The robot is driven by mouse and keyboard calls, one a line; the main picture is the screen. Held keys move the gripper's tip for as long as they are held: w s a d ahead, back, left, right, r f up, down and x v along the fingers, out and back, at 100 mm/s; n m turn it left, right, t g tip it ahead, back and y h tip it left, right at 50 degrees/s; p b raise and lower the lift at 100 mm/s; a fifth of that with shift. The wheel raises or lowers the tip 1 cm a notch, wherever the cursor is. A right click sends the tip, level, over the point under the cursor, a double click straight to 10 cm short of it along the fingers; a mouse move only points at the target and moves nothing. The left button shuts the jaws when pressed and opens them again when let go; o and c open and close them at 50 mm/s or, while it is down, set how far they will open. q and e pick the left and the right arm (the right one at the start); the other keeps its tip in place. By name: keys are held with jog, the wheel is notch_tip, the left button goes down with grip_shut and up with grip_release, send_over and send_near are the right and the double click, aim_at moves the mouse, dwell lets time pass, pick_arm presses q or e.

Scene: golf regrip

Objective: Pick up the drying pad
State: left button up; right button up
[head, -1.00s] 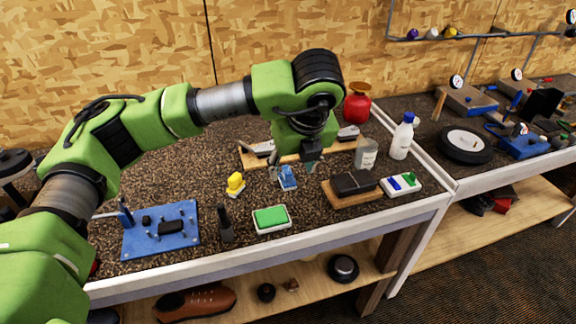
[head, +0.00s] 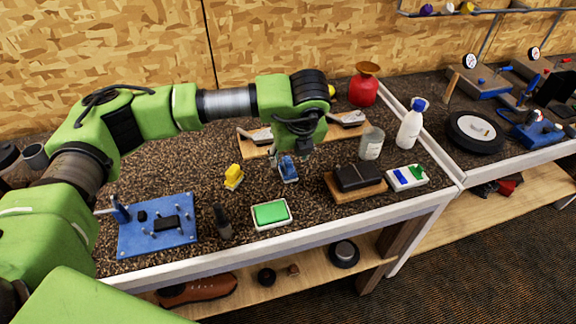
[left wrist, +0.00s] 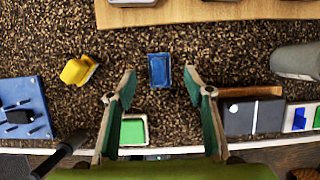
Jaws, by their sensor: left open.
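A small blue block-like pad (head: 288,170) lies on the dark speckled bench top, and it also shows in the left wrist view (left wrist: 159,70). A green pad (head: 271,212) lies in a white tray nearer the front edge, and it also shows in the left wrist view (left wrist: 133,132). I cannot tell for sure which is the drying pad. My left gripper (head: 297,156) is open and empty above the blue one. In the left wrist view its two fingertips (left wrist: 160,78) stand on either side of the blue pad, apart from it.
A yellow object (head: 233,176) and a blue pegged plate (head: 157,226) lie to the left. A dark block on a wooden board (head: 357,177), a grey can (head: 371,143) and a white bottle (head: 410,126) stand to the right. A wooden rack (head: 256,149) lies behind.

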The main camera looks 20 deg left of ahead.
aim_at(288, 162)
pick_arm(q)
jog(key=shift+a+f+p, duration=0.2)
jog(key=shift+f+p, duration=0.6)
jog(key=shift+p, duration=0.1)
jog(key=p+x, duration=0.1)
jog(key=x, duration=0.1)
jog(key=shift+f, duration=0.25)
jog(key=shift+w+a+f, duration=0.1)
jog(key=shift+w+f, duration=0.1)
jog(key=shift+f, duration=0.25)
jog(key=c, duration=1.1)
pick_arm(e)
jog(key=r, duration=0.1)
jog(key=w+r, duration=0.1)
jog(key=r, duration=0.1)
